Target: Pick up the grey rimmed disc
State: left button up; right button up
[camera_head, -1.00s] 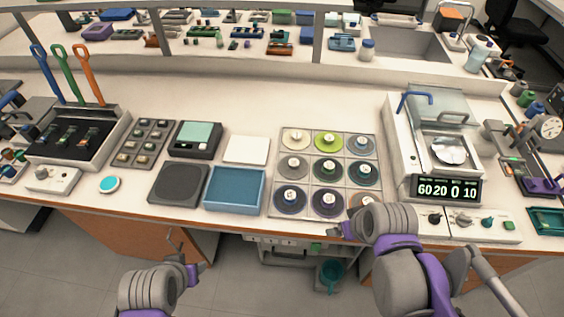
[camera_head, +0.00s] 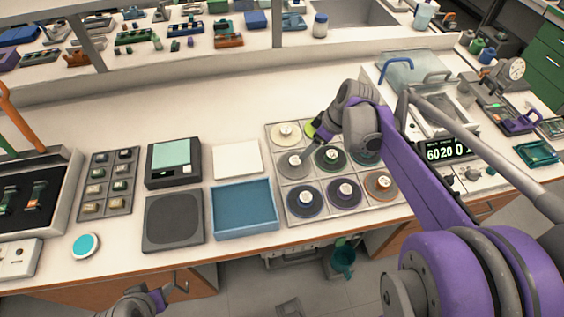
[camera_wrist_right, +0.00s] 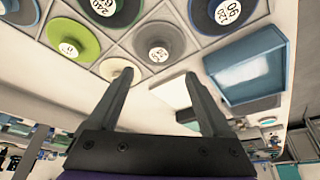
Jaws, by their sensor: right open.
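The grey disc (camera_head: 293,165) with a pale label lies at the left of the middle row in a gridded tray (camera_head: 268,140). It also shows in the right wrist view (camera_wrist_right: 172,34), beyond my finger tips. My right gripper (camera_head: 313,143) is above the tray, close to the grey disc and partly over the yellow-green disc (camera_head: 309,128). In the right wrist view my right gripper (camera_wrist_right: 158,76) is open with nothing between its fingers. My left gripper (camera_head: 163,296) is low at the bottom edge, away from the table; its finger gap is unclear.
A blue tray (camera_head: 245,233) and white pad (camera_head: 237,160) lie to the left. The microscope-side device with display (camera_head: 447,150) stands right. The counter behind the tray is clear.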

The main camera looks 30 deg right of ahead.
send_near(295, 160)
notch_tip(295, 160, down, 2)
jog(key=shift+f+b, duration=0.2)
jog(key=shift+b, duration=0.15)
jog(key=shift+w+a+b+x, duration=0.1)
jog(key=shift+w+b+x, duration=0.05)
jog(key=shift+x, duration=1.45)
jog(key=shift+w+a+b+x, duration=0.1)
jog(key=shift+w+b+x, duration=0.05)
jog(key=shift+x, duration=1.4)
jog(key=shift+r, duration=0.2)
jog(key=shift+c, duration=0.3)
grip_shut()
